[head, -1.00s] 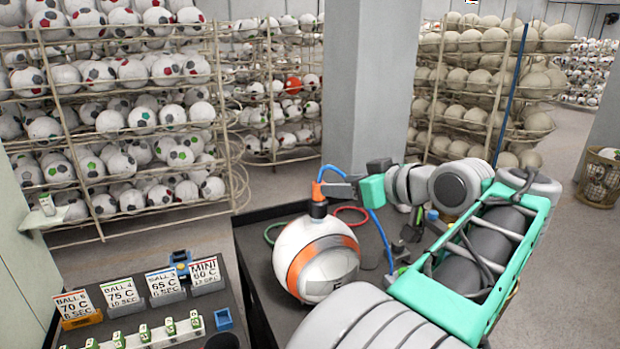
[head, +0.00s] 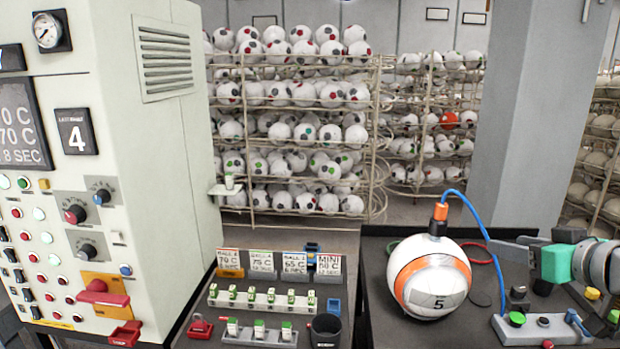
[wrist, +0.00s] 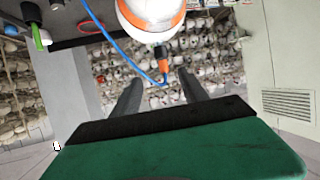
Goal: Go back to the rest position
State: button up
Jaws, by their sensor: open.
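My gripper (head: 492,250) is at the right in the head view, with its grey fingers pointing left. In the wrist view its two dark fingers (wrist: 158,82) stand apart with nothing held between them. A white ball (head: 432,292) with orange bands and a 5 rests on a dark table. An orange and black fitting (head: 439,219) stands upright on top of it, with a blue hose (head: 478,218) running off to the right. The fitting also shows beyond the fingers in the wrist view (wrist: 161,58). The fingers appear clear of it.
A control cabinet (head: 150,190) with knobs and buttons fills the left. A lower dark bench holds temperature cards (head: 262,263), small green-topped bottles (head: 262,298) and a black cup (head: 325,330). Wire racks of balls (head: 290,130) and a grey pillar (head: 530,120) stand behind.

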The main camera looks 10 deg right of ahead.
jog(key=w+a+f+g+y, duration=0.1)
jog(key=w+a+f+g, duration=0.1)
jog(key=w+a+f, duration=0.5)
jog(key=w+a+f+g, duration=0.2)
jog(key=a+f, duration=0.2)
jog(key=a, duration=0.6)
jog(key=s+a+f+g, duration=0.5)
jog(key=s+a+f, duration=0.6)
jog(key=a+f, duration=0.2)
jog(key=shift+a+f+h, duration=0.2)
jog(key=shift+a+h, duration=0.05)
jog(key=shift+h, duration=0.15)
